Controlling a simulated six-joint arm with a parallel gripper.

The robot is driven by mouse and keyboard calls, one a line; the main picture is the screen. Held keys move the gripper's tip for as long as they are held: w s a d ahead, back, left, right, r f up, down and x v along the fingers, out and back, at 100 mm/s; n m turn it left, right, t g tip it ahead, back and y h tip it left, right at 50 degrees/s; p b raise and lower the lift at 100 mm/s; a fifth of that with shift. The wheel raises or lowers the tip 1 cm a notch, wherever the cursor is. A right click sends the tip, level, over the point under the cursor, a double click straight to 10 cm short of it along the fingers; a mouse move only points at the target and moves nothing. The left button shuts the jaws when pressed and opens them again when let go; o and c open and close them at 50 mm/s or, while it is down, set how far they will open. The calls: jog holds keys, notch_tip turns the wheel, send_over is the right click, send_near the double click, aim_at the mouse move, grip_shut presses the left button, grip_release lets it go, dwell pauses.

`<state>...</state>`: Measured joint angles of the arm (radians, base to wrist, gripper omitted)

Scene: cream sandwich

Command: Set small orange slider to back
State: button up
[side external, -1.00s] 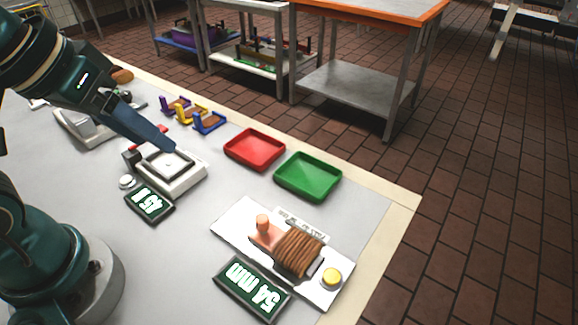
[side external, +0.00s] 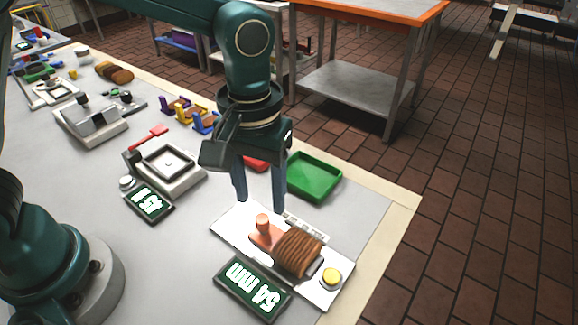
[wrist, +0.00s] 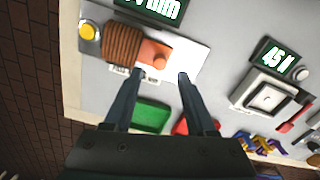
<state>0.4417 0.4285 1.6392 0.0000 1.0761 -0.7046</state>
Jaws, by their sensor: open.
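The small orange slider (side external: 263,226) has an upright round knob and sits on a white plate (side external: 229,222), beside a stack of brown ribbed slices (side external: 298,252). In the wrist view the orange slider (wrist: 154,53) lies just beyond my fingertips, nearer the left one. My gripper (side external: 260,204) is open and empty. Its two fingers point down above the plate's back edge, close to the knob and apparently not touching it. In the wrist view my gripper (wrist: 160,73) shows both fingers spread with nothing between them.
A dark display (side external: 252,289) reading 54 mm lies in front of the plate. A yellow button (side external: 331,278) is at its right end. Green tray (side external: 309,176) and partly hidden red tray (side external: 256,163) stand behind. A white scale (side external: 185,183) with another display (side external: 150,202) is left.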

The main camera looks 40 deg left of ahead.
aim_at(263, 218)
jog(key=shift+f, duration=2.3)
grip_shut()
